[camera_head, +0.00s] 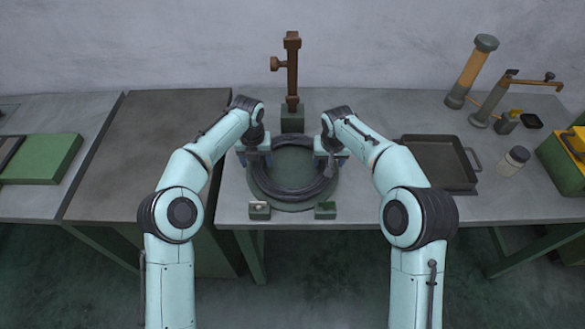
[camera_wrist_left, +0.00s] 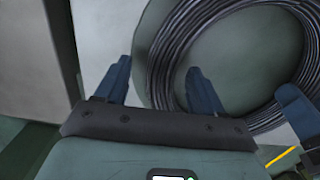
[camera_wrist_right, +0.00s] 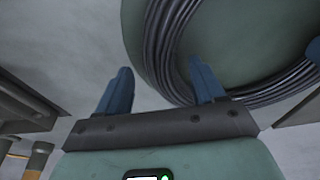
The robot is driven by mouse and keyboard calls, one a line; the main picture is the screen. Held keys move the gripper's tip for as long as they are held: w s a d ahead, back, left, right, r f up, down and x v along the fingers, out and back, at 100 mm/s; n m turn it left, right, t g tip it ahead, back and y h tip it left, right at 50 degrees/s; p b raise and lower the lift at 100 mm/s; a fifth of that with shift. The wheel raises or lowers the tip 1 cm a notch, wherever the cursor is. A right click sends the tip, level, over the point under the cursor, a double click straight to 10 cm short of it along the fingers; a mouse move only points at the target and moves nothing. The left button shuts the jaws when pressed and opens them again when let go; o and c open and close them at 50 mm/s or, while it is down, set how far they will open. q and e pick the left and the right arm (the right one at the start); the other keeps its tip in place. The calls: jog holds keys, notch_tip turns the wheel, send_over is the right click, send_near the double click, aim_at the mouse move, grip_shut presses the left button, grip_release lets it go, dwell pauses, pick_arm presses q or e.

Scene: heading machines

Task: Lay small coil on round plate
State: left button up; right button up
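The dark wire coil (camera_head: 290,192) lies flat on the green round plate (camera_head: 293,168), at the front of the middle bench, and covers most of it. My left gripper (camera_head: 257,158) is at the coil's left side and my right gripper (camera_head: 330,160) at its right side. In the left wrist view the open fingers (camera_wrist_left: 158,85) stand apart, with the coil's ring (camera_wrist_left: 170,65) between and beyond them. In the right wrist view the fingers (camera_wrist_right: 162,88) are also apart, one outside the ring (camera_wrist_right: 170,40) and one over it. Contact with the wire cannot be told.
A brown post on a green block (camera_head: 292,118) stands behind the plate. Two small green blocks (camera_head: 259,211) (camera_head: 325,210) sit at the front edge. A dark tray (camera_head: 438,162), a jar (camera_head: 513,160) and a yellow-green box (camera_head: 565,160) are to the right. The left benches are mostly clear.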

dwell(0.4)
jog(key=shift+r, duration=0.15)
pick_arm(q)
notch_tip(320, 180, up, 12)
jog(key=shift+s, duration=0.4)
pick_arm(e)
jog(key=v, duration=1.1)
jog(key=shift+s+r, duration=0.15)
jog(key=shift+r, duration=0.2)
pick_arm(q)
jog(key=shift+f, duration=0.1)
